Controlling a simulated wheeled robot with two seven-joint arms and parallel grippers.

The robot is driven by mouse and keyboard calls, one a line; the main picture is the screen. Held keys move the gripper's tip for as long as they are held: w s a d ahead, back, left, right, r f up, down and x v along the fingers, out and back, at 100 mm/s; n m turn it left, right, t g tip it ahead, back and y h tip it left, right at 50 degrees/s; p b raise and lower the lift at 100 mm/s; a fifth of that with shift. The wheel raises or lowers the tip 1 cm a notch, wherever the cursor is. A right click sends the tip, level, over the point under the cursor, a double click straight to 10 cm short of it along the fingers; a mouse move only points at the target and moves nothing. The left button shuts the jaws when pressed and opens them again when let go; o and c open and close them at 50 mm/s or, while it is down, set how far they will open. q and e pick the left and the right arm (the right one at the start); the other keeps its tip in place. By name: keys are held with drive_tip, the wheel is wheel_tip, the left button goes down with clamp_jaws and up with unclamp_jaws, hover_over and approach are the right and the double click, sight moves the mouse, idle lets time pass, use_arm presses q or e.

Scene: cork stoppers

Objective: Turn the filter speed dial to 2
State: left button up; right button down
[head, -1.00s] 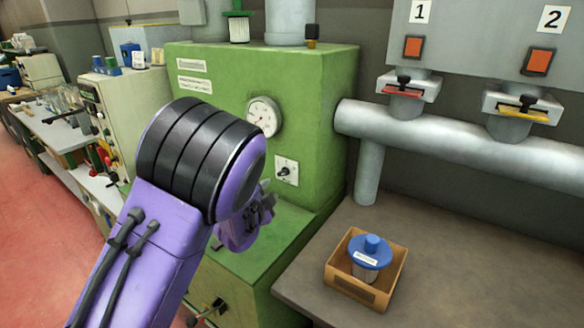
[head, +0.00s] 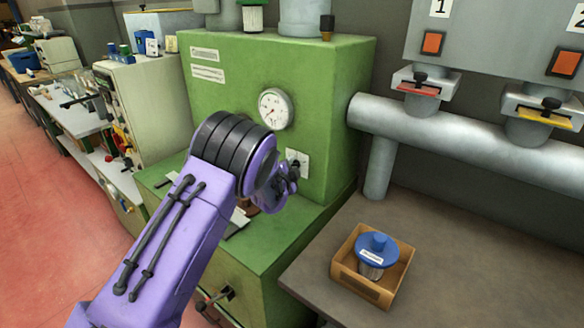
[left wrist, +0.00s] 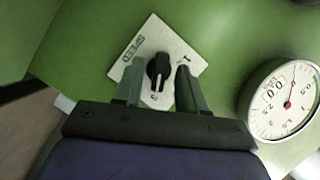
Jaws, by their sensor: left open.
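The filter speed dial (left wrist: 158,66) is a black knob on a white square plate (left wrist: 152,27) on the green cabinet. In the left wrist view its white pointer line is toward the bottom of the picture, near a small mark too blurred to read. Another mark, apparently a 1, is at the plate's right corner. My left gripper (head: 287,181) is open, its two fingers (left wrist: 160,82) on either side of the knob. I cannot tell whether they touch it. In the head view the plate (head: 299,160) is partly hidden by the gripper. My right gripper is not in view.
A round gauge (head: 276,109) is on the green cabinet (head: 335,110) above the dial, and also shows in the left wrist view (left wrist: 284,100). A grey pipe (head: 440,133) runs to the right. A cardboard box (head: 348,282) with a blue-lidded jar (head: 377,246) stands on the grey bench.

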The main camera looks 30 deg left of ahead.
use_arm(q)
drive_tip(key=c, duration=0.7)
drive_tip(key=shift+c, duration=0.2)
drive_tip(key=shift+a+r+n+h+p, duration=0.1)
drive_tip(key=shift+r+n+h+p, duration=0.15)
drive_tip(key=shift+n+p, duration=0.5)
drive_tip(key=shift+w+a+n+g+h+p, duration=0.1)
drive_tip(key=shift+n+g+h+p, duration=0.5)
drive_tip(key=shift+n+p, duration=0.55)
drive_tip(key=n+h+p, duration=0.1)
drive_tip(key=n+h, duration=0.1)
drive_tip(key=shift+a+n, duration=0.1)
drive_tip(key=shift+n, duration=0.2)
drive_tip(key=shift+a+n+h+p, duration=0.1)
drive_tip(key=shift+n+h+p, duration=0.55)
drive_tip(key=shift+n+p, duration=0.2)
drive_tip(key=shift+n, duration=0.25)
